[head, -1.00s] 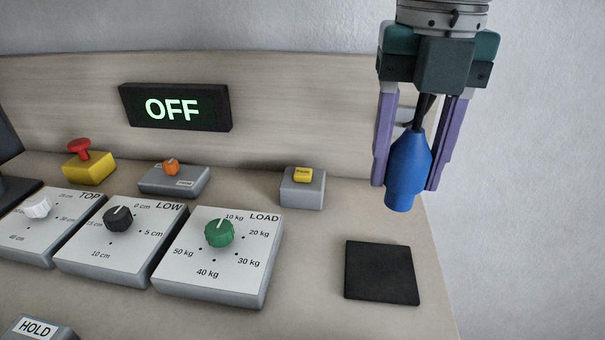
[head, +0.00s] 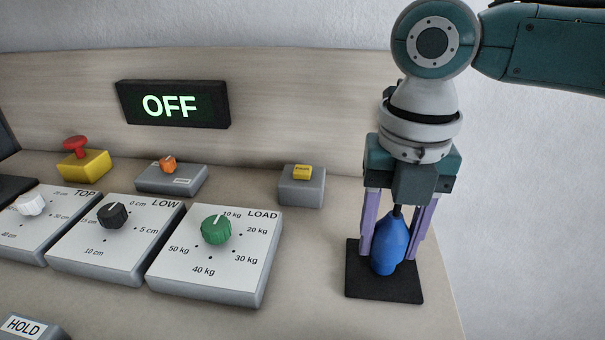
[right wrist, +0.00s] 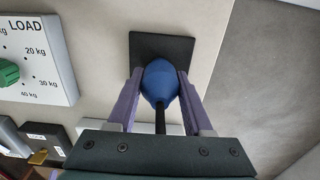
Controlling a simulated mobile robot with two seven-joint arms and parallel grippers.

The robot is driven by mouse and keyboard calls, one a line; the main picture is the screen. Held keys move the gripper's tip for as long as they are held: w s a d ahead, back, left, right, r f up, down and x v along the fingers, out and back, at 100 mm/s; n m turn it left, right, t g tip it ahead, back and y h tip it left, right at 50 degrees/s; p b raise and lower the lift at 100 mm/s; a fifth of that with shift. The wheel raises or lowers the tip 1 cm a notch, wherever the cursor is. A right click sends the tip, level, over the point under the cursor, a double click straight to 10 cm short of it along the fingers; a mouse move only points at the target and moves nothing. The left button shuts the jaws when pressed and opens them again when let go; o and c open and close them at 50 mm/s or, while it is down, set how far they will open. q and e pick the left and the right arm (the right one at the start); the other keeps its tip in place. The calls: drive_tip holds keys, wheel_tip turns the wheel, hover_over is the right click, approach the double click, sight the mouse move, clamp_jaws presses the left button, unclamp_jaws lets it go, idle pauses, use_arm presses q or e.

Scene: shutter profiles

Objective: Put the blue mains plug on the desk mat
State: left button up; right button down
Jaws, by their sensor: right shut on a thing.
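The blue mains plug (head: 391,244) is upright between the purple fingers of my right gripper (head: 392,240), which is shut on it. Its black cable end points up into the gripper. The plug is over the black desk mat (head: 400,288) at the right of the desk; I cannot tell whether its lower end touches the mat. In the right wrist view the plug (right wrist: 160,84) is between the fingers, with the mat (right wrist: 150,46) behind it. My left gripper is not in view.
Left of the mat is the LOAD dial box (head: 218,255). A grey box with a yellow button (head: 302,186) stands behind. The desk's right edge runs close beside the mat. A display reading OFF (head: 172,105) is on the back panel.

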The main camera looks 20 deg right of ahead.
drive_tip(key=shift+c, duration=1.5)
unclamp_jaws()
drive_tip(key=shift+f, duration=0.1)
wheel_tip(320, 180, up, 12)
drive_tip(key=shift+f+p, duration=0.2)
drive_tip(key=shift+p, duration=0.65)
drive_tip(key=shift+r, duration=0.35)
